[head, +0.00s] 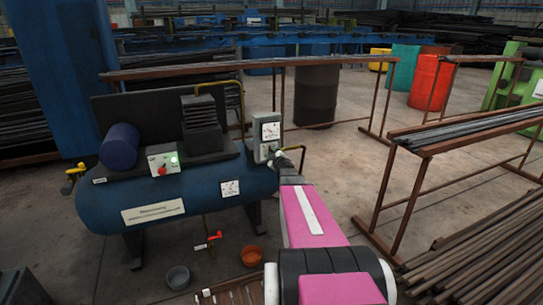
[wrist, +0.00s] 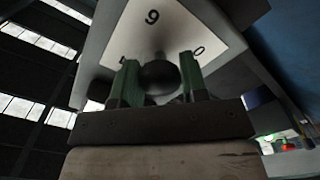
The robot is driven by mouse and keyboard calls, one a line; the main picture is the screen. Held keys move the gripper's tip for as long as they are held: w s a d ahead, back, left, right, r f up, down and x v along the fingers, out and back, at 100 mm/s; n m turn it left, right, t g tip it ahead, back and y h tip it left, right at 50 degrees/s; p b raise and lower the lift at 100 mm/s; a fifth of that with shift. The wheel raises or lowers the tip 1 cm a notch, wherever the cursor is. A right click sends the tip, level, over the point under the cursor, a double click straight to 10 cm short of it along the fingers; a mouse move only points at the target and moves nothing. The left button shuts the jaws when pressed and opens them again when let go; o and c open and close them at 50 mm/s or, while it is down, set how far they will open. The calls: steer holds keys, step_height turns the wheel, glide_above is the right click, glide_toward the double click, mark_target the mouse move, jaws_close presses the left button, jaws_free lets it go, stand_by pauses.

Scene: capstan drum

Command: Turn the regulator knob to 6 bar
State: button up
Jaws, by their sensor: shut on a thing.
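The regulator (head: 267,138) stands at the right end of the blue compressor tank (head: 185,197), with a white gauge face on its front. In the wrist view, the dark round regulator knob (wrist: 159,77) sits in front of a white scale plate (wrist: 165,35). No pointer mark is readable.
A control box (head: 164,160) with a red button and green lamp sits on the tank. A second gauge (head: 230,188) is on the tank's front. A red-handled drain valve (head: 210,240) hangs below. A steel rack (head: 430,150) with bars stands at right.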

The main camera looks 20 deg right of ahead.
steer(key=m, duration=1.3)
steer(key=shift+m, duration=0.4)
steer(key=m, duration=0.7)
steer(key=shift+f, duration=0.1)
steer(key=m, duration=0.6)
steer(key=shift+s, duration=0.1)
steer(key=shift+m, duration=0.4)
steer(key=o, duration=0.9)
steer(key=shift+s, duration=0.1)
